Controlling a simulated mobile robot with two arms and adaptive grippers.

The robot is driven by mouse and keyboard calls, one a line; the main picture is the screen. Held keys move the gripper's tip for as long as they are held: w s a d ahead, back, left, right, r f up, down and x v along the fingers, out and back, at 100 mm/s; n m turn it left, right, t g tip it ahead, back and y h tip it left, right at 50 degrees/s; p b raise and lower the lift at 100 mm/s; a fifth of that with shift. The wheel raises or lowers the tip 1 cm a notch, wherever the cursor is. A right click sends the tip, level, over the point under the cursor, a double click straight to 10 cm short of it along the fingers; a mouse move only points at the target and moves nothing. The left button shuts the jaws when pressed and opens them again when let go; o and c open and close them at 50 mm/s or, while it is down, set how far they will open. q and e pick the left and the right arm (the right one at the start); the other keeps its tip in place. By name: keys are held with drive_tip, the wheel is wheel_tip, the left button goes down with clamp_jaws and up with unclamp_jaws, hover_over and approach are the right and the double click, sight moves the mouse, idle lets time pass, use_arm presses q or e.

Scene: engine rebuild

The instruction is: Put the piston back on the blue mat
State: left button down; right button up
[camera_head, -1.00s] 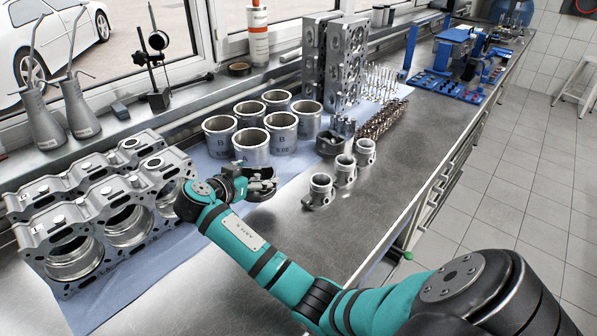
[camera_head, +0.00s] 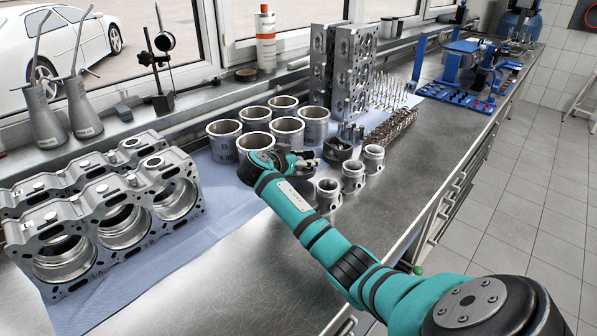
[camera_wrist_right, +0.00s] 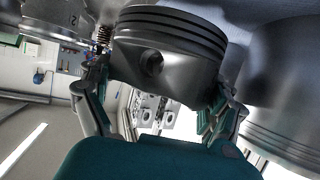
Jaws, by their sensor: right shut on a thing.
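The piston (camera_wrist_right: 187,76) fills the upper middle of the right wrist view. It is grey metal with ring grooves along its top edge and a round pin hole in its side. My right gripper (camera_wrist_right: 155,88) is shut on it, one finger on each side. In the head view the right gripper (camera_head: 311,160) is just in front of the cylinder liners, above the bench, with its fingers to the right; the held piston is hard to pick out there. The blue mat (camera_head: 222,205) lies under the liners and the engine block. My left gripper is out of view.
Several cylinder liners (camera_head: 256,142) stand close behind the right hand. The engine block (camera_head: 120,215) is at the left. Bare mat lies between block and liners.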

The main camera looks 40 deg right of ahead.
wheel_tip(320, 180, down, 3)
drive_tip(key=shift+f+b, duration=0.2)
drive_tip(key=shift+b, duration=0.95)
drive_tip(key=o, duration=1.2)
drive_tip(key=shift+o, duration=0.2)
drive_tip(key=shift+s+a+r+p, duration=0.1)
drive_tip(key=shift+a+r+p, duration=0.15)
drive_tip(key=shift+a+p, duration=0.15)
drive_tip(key=p+v, duration=0.5)
drive_tip(key=v, duration=0.5)
drive_tip(key=shift+a+p, duration=0.15)
drive_tip(key=shift+p, duration=0.15)
drive_tip(key=shift+s+a+r, duration=0.1)
drive_tip(key=shift+s+a, duration=0.1)
drive_tip(key=shift+a, duration=0.2)
